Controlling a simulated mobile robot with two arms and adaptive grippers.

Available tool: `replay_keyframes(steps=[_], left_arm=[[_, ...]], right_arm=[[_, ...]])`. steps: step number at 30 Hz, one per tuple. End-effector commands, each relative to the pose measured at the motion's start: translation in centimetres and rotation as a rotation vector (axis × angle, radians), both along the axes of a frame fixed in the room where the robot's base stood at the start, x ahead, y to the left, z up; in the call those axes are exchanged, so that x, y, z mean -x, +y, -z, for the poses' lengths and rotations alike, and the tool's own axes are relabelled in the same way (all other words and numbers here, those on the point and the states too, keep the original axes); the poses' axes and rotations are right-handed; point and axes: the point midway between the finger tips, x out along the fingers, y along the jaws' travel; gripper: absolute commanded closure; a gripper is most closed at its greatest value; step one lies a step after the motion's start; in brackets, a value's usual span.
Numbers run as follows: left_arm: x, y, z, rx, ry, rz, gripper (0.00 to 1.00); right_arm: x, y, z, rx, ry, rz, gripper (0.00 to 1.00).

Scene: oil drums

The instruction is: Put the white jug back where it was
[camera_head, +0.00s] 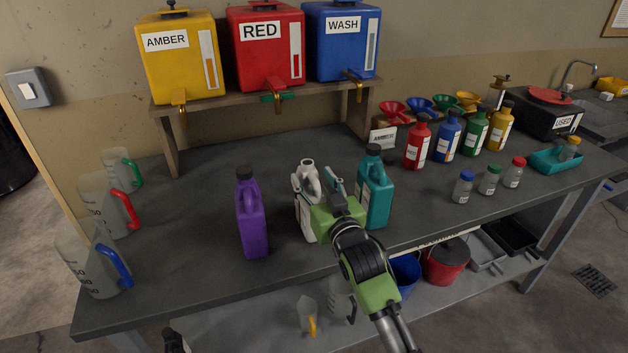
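The white jug (306,222) is upright on the dark bench between a purple jug (252,218) and a teal jug (376,192). Its base appears level with theirs, but I cannot tell whether it touches the bench. My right gripper (324,186) is at the right side of the white jug, close to its handle, with its green body hiding part of the jug. Its fingers are up against or around the handle side; whether they are closed on it is hidden.
Yellow, red and blue dispensers stand on a wooden shelf (262,91) behind. Measuring pitchers (98,268) line the left edge. Coloured bottles (417,147) and small jars (463,187) stand to the right. The bench (200,230) left of the purple jug is clear.

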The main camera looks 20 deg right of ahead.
Motion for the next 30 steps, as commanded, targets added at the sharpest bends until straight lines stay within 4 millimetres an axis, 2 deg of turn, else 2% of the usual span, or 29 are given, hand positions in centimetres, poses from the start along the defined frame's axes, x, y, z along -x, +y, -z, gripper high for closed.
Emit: replay_keyframes(steps=[7,11,24,30], left_arm=[[0.0,0.1,-0.1,-0.001,0.000,0.000,0.51],[0.0,0.1,0.3,-0.001,0.001,0.001,0.51],[0.1,0.1,1.8,-0.002,0.002,0.002,0.51],[0.1,0.1,2.1,-0.002,0.002,0.002,0.51]], right_arm=[[0.1,0.0,-0.2,0.000,0.000,0.000,0.51],[1.3,0.0,0.0,0.000,0.000,0.000,0.51],[9.4,-0.4,0.0,0.000,0.001,0.000,0.51],[11.6,-0.4,-0.1,0.000,0.001,0.000,0.51]])
